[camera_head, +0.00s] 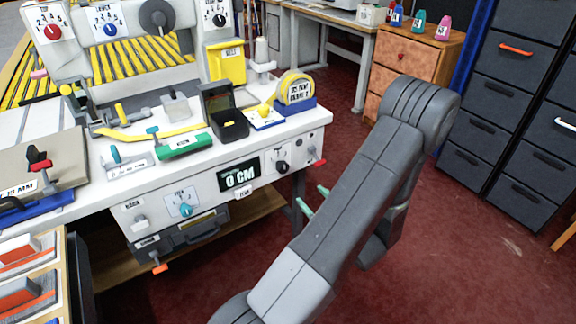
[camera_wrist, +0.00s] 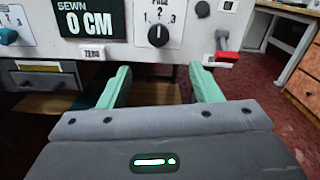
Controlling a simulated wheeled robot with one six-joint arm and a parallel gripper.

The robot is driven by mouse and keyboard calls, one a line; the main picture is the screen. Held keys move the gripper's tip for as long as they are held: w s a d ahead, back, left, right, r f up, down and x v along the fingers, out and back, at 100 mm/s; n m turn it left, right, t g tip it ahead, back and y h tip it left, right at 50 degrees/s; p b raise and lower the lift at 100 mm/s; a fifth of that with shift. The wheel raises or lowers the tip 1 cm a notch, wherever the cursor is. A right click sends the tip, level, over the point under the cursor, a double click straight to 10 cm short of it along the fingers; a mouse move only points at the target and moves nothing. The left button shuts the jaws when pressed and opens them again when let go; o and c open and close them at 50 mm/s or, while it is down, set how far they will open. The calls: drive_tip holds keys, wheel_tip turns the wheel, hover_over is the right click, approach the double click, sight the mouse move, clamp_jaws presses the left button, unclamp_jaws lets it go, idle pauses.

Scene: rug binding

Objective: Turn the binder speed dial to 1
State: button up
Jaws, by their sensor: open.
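A black dial (camera_wrist: 158,35) with the numbers 1, 2 and 3 around it is on the white front panel in the wrist view; the label above it is cut off, seemingly "PACE". Its light mark points roughly up, toward the 2. The same dial (camera_head: 283,167) shows in the head view, right of the "0 CM" display. No label reading "binder speed" is legible. My gripper (camera_wrist: 160,76) is open and empty, its green fingers spread below and to either side of the dial, apart from it. The fingers (camera_head: 313,198) also show in the head view, in front of the panel.
The "SEWN 0 CM" display (camera_wrist: 90,20) is left of the dial; a red-tipped lever (camera_wrist: 226,56) is close on its right. A teal knob (camera_head: 185,210) sits farther left on the panel. Red, blue and black dials are higher up. Open red floor (camera_head: 450,250) lies right.

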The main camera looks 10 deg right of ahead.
sight(284, 170)
drive_tip(key=x, duration=1.3)
drive_tip(key=shift+w+a+f, duration=0.1)
drive_tip(key=shift+w+a, duration=0.05)
drive_tip(key=shift+w, duration=0.05)
drive_tip(key=c, duration=1)
